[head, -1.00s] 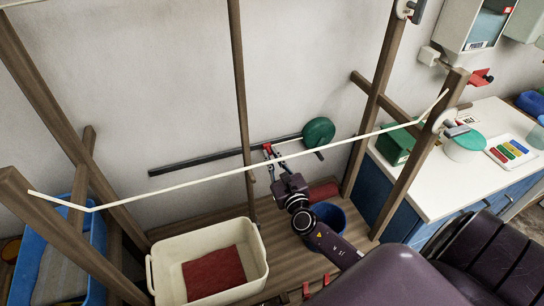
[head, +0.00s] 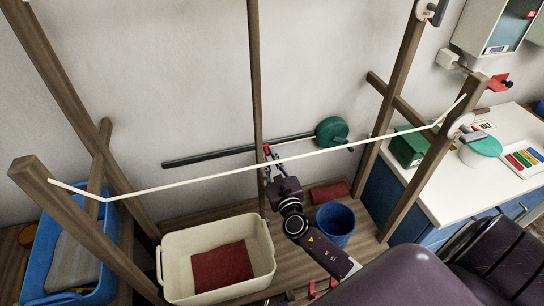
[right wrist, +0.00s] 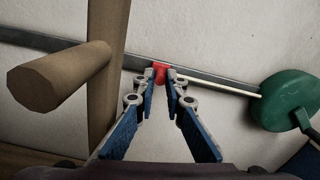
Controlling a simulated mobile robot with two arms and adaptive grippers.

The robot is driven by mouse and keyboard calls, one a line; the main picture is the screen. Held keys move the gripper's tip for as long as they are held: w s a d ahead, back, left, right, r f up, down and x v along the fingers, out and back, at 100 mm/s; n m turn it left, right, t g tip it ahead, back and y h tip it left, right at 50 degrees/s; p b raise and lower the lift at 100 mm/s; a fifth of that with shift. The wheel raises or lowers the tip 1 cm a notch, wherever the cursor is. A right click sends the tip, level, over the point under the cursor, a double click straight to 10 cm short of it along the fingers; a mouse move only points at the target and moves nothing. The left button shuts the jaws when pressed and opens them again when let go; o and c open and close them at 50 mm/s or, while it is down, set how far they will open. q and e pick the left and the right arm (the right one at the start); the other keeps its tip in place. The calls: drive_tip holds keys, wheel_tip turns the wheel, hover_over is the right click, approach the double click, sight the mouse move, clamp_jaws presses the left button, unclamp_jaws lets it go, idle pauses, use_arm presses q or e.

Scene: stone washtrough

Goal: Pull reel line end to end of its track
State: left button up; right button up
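The dark track (head: 208,157) runs along the wall, with the green reel (head: 332,131) at its right end; the reel also shows in the right wrist view (right wrist: 284,101). A thin pale reel line (head: 300,137) runs from the reel leftward along the track to its red end (right wrist: 160,70). My right gripper (head: 269,155) is at the track, near its middle. In the right wrist view my fingertips (right wrist: 160,80) are closed in on both sides of the red end. The contact itself is small and partly hidden. My left gripper does not show.
A wooden post (head: 257,95) stands just left of my right gripper, with a peg (right wrist: 60,75) sticking out. A pale cord (head: 240,172) hangs across in front, between side posts. A cream tub (head: 170,268) and a blue bucket (head: 336,226) stand below.

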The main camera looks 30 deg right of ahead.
drive_tip(key=o, duration=0.3)
drive_tip(key=v, duration=0.8)
drive_tip(key=shift+d, duration=0.15)
